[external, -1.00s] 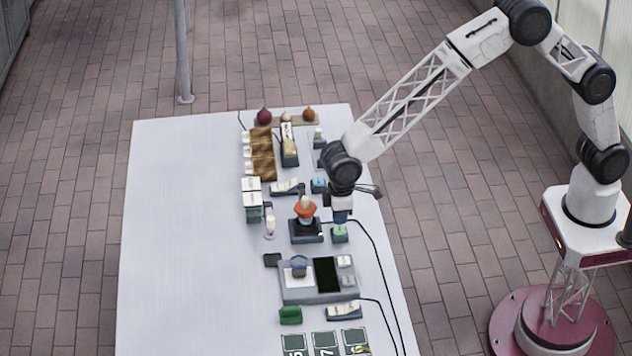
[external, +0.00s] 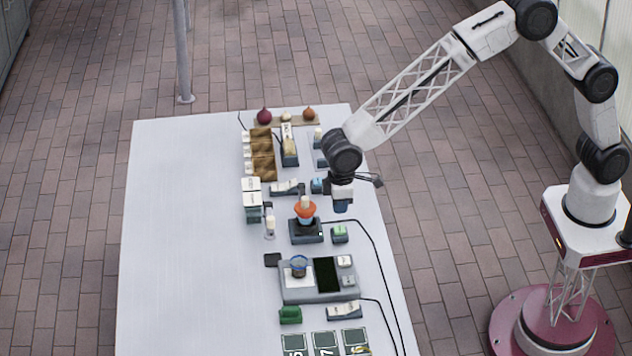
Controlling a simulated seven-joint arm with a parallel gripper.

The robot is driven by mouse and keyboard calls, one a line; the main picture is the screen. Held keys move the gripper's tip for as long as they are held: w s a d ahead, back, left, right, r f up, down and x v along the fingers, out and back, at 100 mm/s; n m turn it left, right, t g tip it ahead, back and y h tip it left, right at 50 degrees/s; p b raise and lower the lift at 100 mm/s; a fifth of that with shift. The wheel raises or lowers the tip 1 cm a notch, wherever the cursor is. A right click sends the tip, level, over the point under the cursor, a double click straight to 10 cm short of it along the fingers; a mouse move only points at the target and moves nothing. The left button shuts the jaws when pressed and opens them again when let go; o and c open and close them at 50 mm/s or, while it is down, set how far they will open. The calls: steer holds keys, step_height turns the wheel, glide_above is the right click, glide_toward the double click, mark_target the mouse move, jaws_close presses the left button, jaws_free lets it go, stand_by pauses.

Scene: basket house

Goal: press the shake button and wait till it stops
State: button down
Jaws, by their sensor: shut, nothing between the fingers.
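A small box with a light green top, which looks like the button (external: 340,233), stands on the white table in the external view. To its left is a dark device (external: 306,232) with an orange and white cup-like container (external: 305,210) on it; a small green light shows at its right side. I cannot read any label, so I cannot tell for sure that this is the shake button. My gripper (external: 342,208) points down above and slightly behind the green-topped box, clear of it. It is shut and empty.
A grey scale-like unit (external: 315,297) with a dark screen stands nearer the camera, with a small vessel (external: 299,266) on it. A green block (external: 290,315) and numbered cards (external: 325,344) lie in front. Black cables run along the right side. The table's left half (external: 180,240) is clear.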

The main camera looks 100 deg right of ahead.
steer(key=shift+r, duration=1.05)
steer(key=s+d+r, duration=0.3)
steer(key=s+r, duration=0.4)
steer(key=s, duration=0.3)
steer(key=s+d+r+t, duration=0.1)
steer(key=s+d+r, duration=0.2)
steer(key=s+r, duration=0.5)
steer(key=s+d+r, duration=0.3)
steer(key=s+r, duration=0.3)
steer(key=s, duration=0.5)
steer(key=s+d, duration=0.2)
steer(key=s, duration=1.3)
steer(key=s+d+f+t, duration=0.1)
steer(key=s+d, duration=0.1)
steer(key=s, duration=1.3)
steer(key=shift+d+f+t, duration=0.15)
steer(key=shift+d+t, duration=0.05)
steer(key=shift+t, duration=0.1)
